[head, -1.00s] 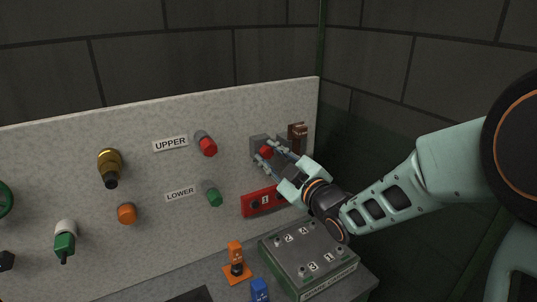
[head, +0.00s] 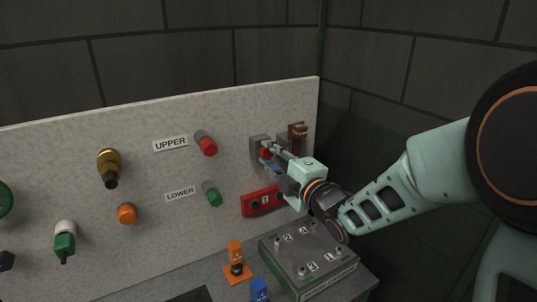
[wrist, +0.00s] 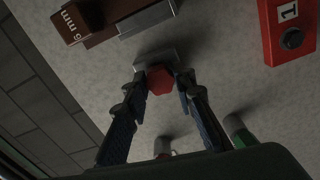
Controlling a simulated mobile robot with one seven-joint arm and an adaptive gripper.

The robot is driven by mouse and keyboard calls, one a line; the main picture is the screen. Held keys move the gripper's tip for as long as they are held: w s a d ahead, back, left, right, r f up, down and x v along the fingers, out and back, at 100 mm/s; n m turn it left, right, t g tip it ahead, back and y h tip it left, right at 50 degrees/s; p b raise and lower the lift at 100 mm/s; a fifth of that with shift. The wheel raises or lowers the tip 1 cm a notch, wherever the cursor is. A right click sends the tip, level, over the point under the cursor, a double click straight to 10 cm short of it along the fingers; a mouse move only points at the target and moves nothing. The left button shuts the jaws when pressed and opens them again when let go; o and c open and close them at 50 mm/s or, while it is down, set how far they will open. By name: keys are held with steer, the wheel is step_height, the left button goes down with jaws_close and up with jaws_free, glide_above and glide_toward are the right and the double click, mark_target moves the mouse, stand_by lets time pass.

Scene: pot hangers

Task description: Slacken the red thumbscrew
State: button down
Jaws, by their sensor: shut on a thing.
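The red thumbscrew (wrist: 160,81) has a faceted head and sits on a grey block (head: 257,146) on the right part of the pale board. In the wrist view its head lies between the two fingers of my gripper (wrist: 163,86), which is shut on it from both sides. In the head view my gripper (head: 268,157) reaches the block from the lower right, and the fingers hide most of the thumbscrew.
A brown block (head: 298,134) is close right of the grey block. A red part marked 1 (head: 262,201) is just below. A red-tipped UPPER knob (head: 207,146) and green-tipped LOWER knob (head: 213,194) stand to the left. A numbered box (head: 308,262) lies beneath my arm.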

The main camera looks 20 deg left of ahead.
steer(key=n, duration=1.1)
steer(key=c, duration=1.6)
jaws_free()
jaws_close()
jaws_free()
